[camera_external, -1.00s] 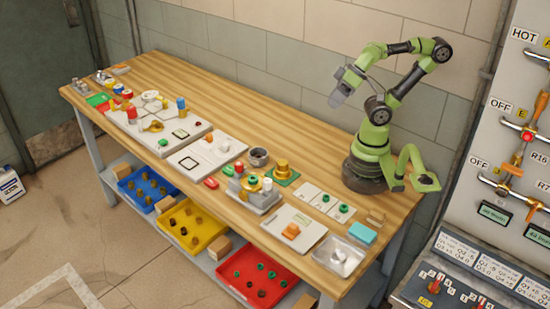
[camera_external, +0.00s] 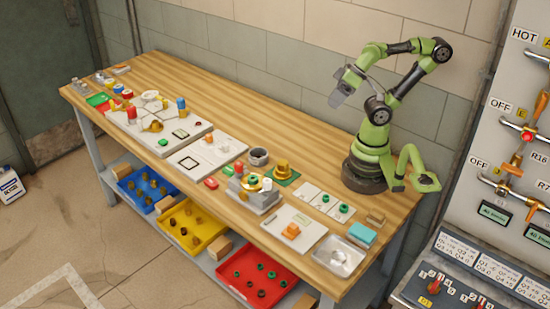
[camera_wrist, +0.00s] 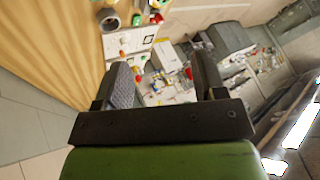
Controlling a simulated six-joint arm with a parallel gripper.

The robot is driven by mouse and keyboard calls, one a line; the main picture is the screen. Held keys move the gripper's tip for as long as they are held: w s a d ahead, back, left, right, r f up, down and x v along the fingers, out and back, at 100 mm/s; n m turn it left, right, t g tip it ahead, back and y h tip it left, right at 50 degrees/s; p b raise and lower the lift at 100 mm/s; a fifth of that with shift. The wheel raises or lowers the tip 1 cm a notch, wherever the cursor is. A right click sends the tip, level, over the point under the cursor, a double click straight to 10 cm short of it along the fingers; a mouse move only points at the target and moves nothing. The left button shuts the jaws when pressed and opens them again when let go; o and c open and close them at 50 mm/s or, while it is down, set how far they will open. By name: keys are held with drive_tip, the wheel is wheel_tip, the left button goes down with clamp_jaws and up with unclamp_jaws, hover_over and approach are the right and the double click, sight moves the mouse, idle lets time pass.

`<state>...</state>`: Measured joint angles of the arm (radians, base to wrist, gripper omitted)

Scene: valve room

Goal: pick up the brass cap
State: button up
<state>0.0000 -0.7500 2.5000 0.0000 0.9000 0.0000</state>
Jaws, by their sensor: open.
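A brass-coloured stepped piece (camera_external: 282,168), which looks like the brass cap, stands on a small green mat in the middle of the bench. My gripper (camera_external: 344,92) is raised high above the back right of the bench, up and to the right of that piece and well apart from it. In the wrist view my gripper (camera_wrist: 163,72) shows two dark fingers spread apart with nothing held between them. I cannot clearly make out the brass cap in the wrist view.
White cards, a metal tray (camera_external: 340,256) and a cyan block (camera_external: 362,234) lie to the right. The bench's back strip is clear.

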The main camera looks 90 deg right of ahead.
idle(0.4)
drive_tip(key=shift+o, duration=1)
drive_tip(key=n+g+h, duration=0.2)
drive_tip(key=n+g, duration=0.2)
drive_tip(key=g, duration=0.3)
hover_over(283, 162)
wheel_tip(283, 162, down, 23)
drive_tip(key=shift+a+r, duration=0.15)
drive_tip(key=shift+r, duration=0.05)
wheel_tip(283, 162, down, 6)
drive_tip(key=shift+r, duration=0.15)
